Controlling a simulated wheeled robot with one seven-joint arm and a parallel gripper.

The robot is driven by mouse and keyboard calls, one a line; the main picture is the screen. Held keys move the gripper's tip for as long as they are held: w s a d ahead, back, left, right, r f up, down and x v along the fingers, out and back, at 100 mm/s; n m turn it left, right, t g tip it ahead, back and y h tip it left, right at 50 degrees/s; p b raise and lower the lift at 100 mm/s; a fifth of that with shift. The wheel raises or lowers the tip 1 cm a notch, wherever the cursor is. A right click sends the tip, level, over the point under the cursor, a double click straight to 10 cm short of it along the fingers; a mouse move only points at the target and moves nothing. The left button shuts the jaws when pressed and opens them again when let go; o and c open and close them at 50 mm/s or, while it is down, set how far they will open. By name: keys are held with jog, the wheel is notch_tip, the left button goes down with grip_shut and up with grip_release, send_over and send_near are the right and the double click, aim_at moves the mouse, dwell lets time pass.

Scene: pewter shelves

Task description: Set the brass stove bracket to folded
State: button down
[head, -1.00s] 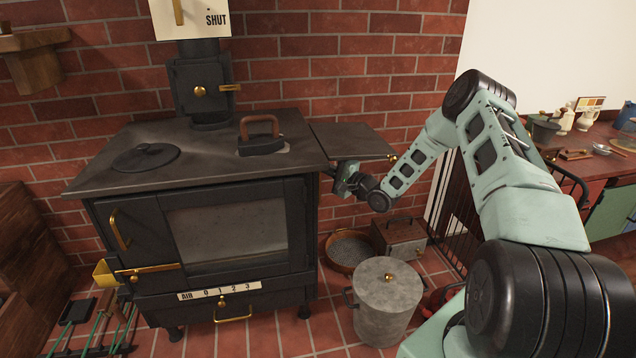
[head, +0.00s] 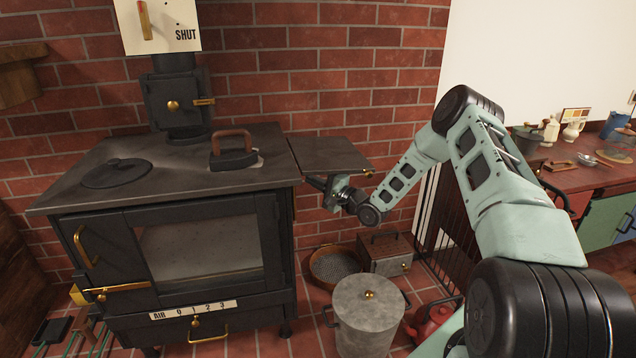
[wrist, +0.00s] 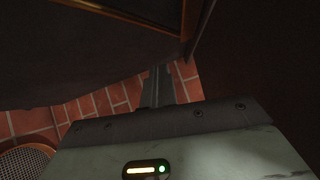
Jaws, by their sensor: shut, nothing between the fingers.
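The stove's dark side shelf (head: 332,153) is up and level at its right side, with a small brass knob (head: 369,173) at its front right corner. My gripper (head: 312,183) is under this shelf, pointing at the stove's right side. Its fingers (wrist: 157,88) are together and empty in the wrist view. A brass-coloured strip (wrist: 135,14) runs along a dark panel ahead of the fingers in the wrist view. I cannot tell whether it is the bracket. In the head view the bracket is not clear; the shelf and my gripper hide much of that area.
The black stove (head: 200,240) fills the left, with a flat iron (head: 232,152) on top. A grey lidded bin (head: 365,318), a round sieve (head: 333,264), a metal box (head: 386,254) and a red kettle (head: 435,322) stand on the floor below my arm. A dark railing (head: 445,215) is at right.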

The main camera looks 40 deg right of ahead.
jog(key=d+b+v, duration=0.1)
jog(key=b+v, duration=0.1)
jog(key=v, duration=0.7)
jog(key=shift+d, duration=0.4)
jog(key=shift+s, duration=0.1)
